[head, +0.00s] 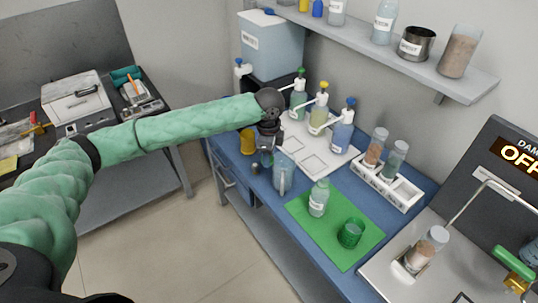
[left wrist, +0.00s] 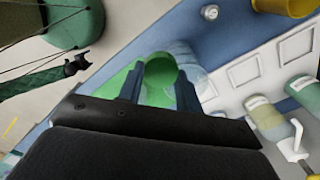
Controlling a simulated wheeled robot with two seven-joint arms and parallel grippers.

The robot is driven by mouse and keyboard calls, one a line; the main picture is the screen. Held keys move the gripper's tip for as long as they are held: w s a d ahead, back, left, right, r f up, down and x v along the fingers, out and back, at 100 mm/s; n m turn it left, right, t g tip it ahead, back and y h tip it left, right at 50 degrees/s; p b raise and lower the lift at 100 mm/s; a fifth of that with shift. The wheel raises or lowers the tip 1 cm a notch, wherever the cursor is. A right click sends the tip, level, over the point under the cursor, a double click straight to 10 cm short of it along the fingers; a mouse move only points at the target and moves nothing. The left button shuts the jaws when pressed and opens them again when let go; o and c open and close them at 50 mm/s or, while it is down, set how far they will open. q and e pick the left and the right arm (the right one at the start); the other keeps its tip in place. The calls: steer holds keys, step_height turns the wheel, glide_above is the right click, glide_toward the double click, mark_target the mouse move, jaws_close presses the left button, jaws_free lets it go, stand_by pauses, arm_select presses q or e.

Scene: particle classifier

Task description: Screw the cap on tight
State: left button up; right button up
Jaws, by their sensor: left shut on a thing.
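A pale green labelled bottle (head: 318,201) stands upright on the green mat (head: 335,252), to the right of and apart from the gripper. I cannot tell whether its mouth is bare. My right gripper is out of view.
Pump bottles (head: 320,115) stand behind in a white tray (head: 312,163). A white rack (head: 407,191) holds jars. A yellow jar (head: 248,142) is left of the gripper. The mat's front is clear.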

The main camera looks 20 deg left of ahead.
arm_select(q)
steer(key=shift+r+n, duration=0.1)
steer(key=shift+n, duration=0.7)
steer(key=n, duration=0.3)
steer(key=shift+w, duration=0.15)
steer(key=n, duration=0.1)
steer(key=r+n, duration=0.1)
steer(key=n, duration=0.1)
steer(key=shift+a+n, duration=0.1)
steer(key=shift+n, duration=0.2)
steer(key=n, duration=0.4)
steer(key=r+n, duration=0.1)
steer(key=shift+s+n, duration=0.3)
steer(key=shift+n, duration=0.1)
steer(key=s+n, duration=0.1)
steer(key=f+n+b, duration=0.1)
steer(key=n, duration=0.1)
steer(key=shift+s+a, duration=0.15)
steer(key=shift+s, duration=0.2)
steer(key=s+f+b, duration=0.2)
steer(key=s+f, duration=0.2)
steer(key=f, duration=0.3)
steer(key=shift+s+a, duration=0.3)
steer(key=shift+a, duration=0.05)
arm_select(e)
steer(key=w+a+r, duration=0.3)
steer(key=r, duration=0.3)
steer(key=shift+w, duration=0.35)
